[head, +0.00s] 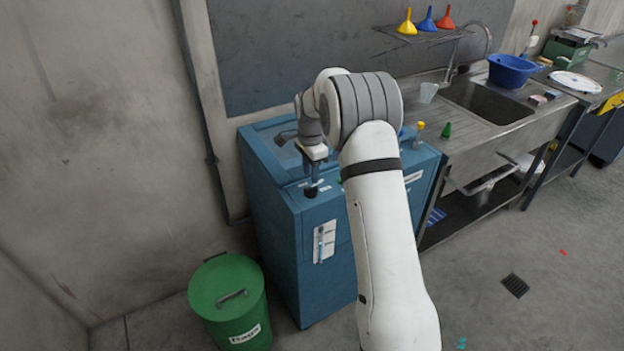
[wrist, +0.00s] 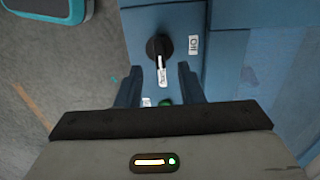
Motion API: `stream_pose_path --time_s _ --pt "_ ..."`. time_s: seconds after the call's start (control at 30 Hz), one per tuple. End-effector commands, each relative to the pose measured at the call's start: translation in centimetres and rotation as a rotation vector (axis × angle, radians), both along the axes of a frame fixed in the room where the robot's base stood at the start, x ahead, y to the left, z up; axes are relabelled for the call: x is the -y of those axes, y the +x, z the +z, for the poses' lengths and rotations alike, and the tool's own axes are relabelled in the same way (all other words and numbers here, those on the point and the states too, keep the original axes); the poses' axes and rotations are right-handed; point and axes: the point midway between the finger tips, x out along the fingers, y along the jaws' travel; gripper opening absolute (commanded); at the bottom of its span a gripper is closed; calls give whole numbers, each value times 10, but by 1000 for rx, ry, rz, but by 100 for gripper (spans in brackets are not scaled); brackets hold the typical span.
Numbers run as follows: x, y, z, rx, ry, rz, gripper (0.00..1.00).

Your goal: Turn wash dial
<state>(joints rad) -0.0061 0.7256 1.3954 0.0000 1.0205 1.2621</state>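The wash dial (wrist: 160,48) is a black knob with a white pointer on the top of a blue cabinet (head: 325,270). In the wrist view its pointer aims down the picture, toward my gripper, and a label reading "Off" (wrist: 194,45) lies to its right. In the head view the dial (head: 311,191) shows just below my gripper (head: 313,167). In the wrist view my gripper (wrist: 159,72) is open, with one finger on each side of the pointer end. I cannot tell whether either finger touches the dial.
A green lidded bin (head: 230,300) stands on the floor left of the cabinet. A steel sink bench (head: 480,135) adjoins on the right, with a blue basin (head: 511,70) on it. Small bottles stand near the cabinet's right edge.

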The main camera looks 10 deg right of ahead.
Motion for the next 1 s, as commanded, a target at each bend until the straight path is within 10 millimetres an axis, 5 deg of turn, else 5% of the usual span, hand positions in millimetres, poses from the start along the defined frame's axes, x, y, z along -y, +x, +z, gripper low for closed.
stream_pose_path --time_s 0.3,0.7,1.0 --pt "1 -1 -47 -3 0 1 35" --pt "1 -1 -57 0 0 1 35" --pt "2 -1 -57 0 0 1 10"
